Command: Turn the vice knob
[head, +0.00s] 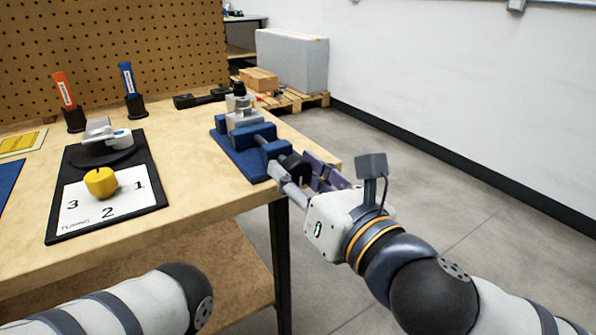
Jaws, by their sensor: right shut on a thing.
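The blue vice (238,158) stands on the right end of the wooden table and holds a grey and white part (240,115) in its jaws. Its black knob (295,166) points toward the table's right edge. My right gripper (298,172) is shut on the knob, with a finger on either side of it. The fingers partly hide the knob. Of my left arm only a link (150,300) shows at the bottom left; its gripper is out of view.
A black board with a numbered white card (110,205) and yellow knob (100,182) lies left of the vice. Orange (63,90) and blue (129,78) handled tools stand behind. A pallet with boxes (295,100) is on the floor beyond. The floor right of the table is clear.

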